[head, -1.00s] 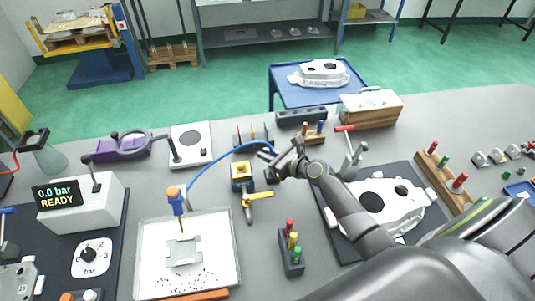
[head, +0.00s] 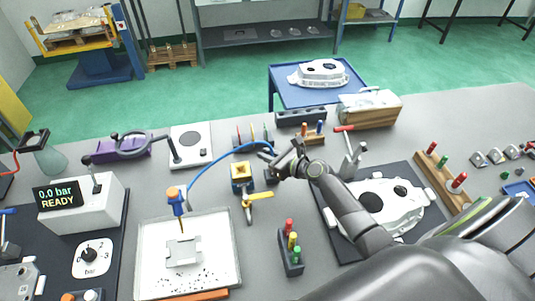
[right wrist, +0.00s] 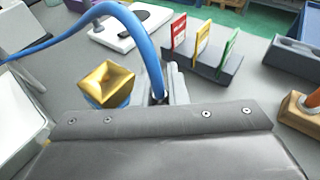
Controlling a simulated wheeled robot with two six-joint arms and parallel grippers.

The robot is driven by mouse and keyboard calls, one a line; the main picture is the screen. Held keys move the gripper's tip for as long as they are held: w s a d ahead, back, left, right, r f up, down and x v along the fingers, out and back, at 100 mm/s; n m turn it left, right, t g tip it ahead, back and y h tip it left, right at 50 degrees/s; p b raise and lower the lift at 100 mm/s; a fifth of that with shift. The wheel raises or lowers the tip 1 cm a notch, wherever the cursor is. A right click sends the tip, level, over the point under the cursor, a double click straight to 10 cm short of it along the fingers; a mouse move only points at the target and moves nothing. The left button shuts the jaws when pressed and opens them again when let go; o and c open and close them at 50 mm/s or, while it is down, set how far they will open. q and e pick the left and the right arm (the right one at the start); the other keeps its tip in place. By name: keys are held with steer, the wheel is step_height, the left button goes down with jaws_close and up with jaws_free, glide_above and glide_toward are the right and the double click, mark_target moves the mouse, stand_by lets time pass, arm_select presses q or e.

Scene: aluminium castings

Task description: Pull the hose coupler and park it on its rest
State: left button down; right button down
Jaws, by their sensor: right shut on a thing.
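My right gripper (head: 272,166) is shut at the end of the blue hose (head: 212,161), just right of a yellow block (head: 241,172) with a yellow lever (head: 262,195). The coupler at the hose end is mostly hidden by the gripper. In the right wrist view the hose (right wrist: 140,42) bends down to the jaws, and the gold-coloured block (right wrist: 104,84) is beside them on the left. The hose's other end meets a blue and orange tool (head: 177,200) above a white tray. I cannot tell which item is the coupler's rest. My left gripper is not in view.
A rack of coloured cards (right wrist: 203,50) and a dark tray with recesses (head: 300,117) stand behind the gripper. A block with red, yellow and green pegs (head: 291,250) is in front. A casting (head: 385,210) lies to the right. A display box (head: 80,204) reads 0.0 bar READY.

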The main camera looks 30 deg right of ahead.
steer(key=shift+f+b, duration=1.1)
steer(key=shift+f, duration=0.15)
steer(key=c, duration=1.4)
jaws_free()
steer(key=shift+o, duration=0.2)
steer(key=v, duration=1.7)
steer(key=shift+s+r+b, duration=0.15)
steer(key=shift+s+b, duration=0.05)
steer(key=shift+b, duration=0.25)
